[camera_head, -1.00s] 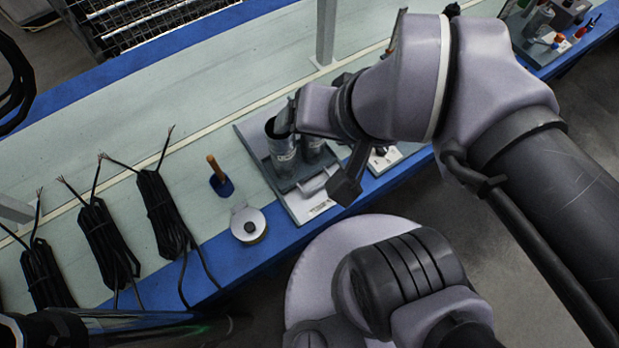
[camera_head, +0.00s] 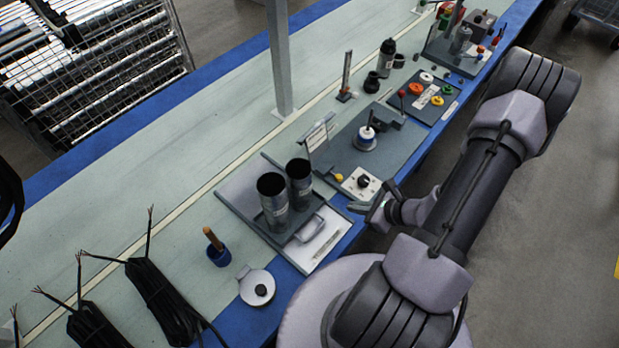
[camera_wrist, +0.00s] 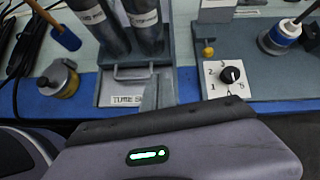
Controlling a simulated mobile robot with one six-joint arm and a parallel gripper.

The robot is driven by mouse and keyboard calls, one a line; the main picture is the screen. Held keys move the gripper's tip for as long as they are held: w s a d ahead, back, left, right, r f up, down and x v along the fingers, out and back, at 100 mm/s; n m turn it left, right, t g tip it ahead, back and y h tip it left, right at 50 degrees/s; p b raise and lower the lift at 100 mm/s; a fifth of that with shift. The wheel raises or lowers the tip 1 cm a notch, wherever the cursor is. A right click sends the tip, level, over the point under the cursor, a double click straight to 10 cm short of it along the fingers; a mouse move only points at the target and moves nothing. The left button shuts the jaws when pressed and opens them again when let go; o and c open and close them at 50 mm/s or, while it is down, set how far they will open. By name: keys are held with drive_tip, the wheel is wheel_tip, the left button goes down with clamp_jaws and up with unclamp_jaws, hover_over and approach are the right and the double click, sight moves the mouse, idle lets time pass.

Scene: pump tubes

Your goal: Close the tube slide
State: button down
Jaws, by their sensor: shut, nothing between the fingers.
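The tube slide (camera_head: 302,238) is a grey tray on a base plate at the bench's front edge, carrying two upright dark-topped tubes (camera_head: 272,203) (camera_head: 300,186). Its front handle (camera_head: 311,229) stands beside a white label plate (camera_head: 323,243). The wrist view shows the handle (camera_wrist: 139,66), the lower parts of both tubes (camera_wrist: 145,22) and the partly hidden label (camera_wrist: 122,100). My gripper (camera_head: 356,206) is shut and empty, to the right of the label plate and apart from the tubes. In the wrist view its fingertips (camera_wrist: 151,90) overlap the label area in front of the handle.
A numbered dial (camera_head: 363,182) and yellow button (camera_head: 339,177) sit close behind my gripper. A post (camera_head: 279,60) stands behind.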

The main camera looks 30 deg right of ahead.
sight(321, 206)
drive_tip(key=w+f+b, duration=0.1)
drive_tip(key=f, duration=0.2)
drive_tip(key=w+a+f+m+b, duration=0.1)
drive_tip(key=f, duration=0.3)
drive_tip(key=w+a+f+m+b, duration=0.1)
drive_tip(key=w+f+b, duration=0.1)
drive_tip(key=f, duration=0.2)
drive_tip(key=shift+w+a+h, duration=0.1)
drive_tip(key=shift+h, duration=0.3)
drive_tip(key=w, duration=0.1)
drive_tip(key=w+a, duration=0.1)
drive_tip(key=shift+w+r, duration=0.1)
drive_tip(key=shift+w, duration=0.2)
drive_tip(key=shift+w+a+r+b, duration=0.15)
drive_tip(key=shift+w+b, duration=0.2)
drive_tip(key=shift+w, duration=0.3)
drive_tip(key=w+a, duration=0.1)
drive_tip(key=w, duration=0.4)
drive_tip(key=w+a+b, duration=0.1)
drive_tip(key=w+a, duration=0.1)
drive_tip(key=w, duration=0.3)
drive_tip(key=w+a, duration=0.2)
drive_tip(key=w, duration=0.3)
drive_tip(key=shift+a+b, duration=0.25)
drive_tip(key=shift+b, duration=0.1)
drive_tip(key=shift+w+a, duration=0.2)
drive_tip(key=shift+w, duration=0.35)
drive_tip(key=shift+w+a, duration=0.15)
drive_tip(key=shift+w, duration=0.35)
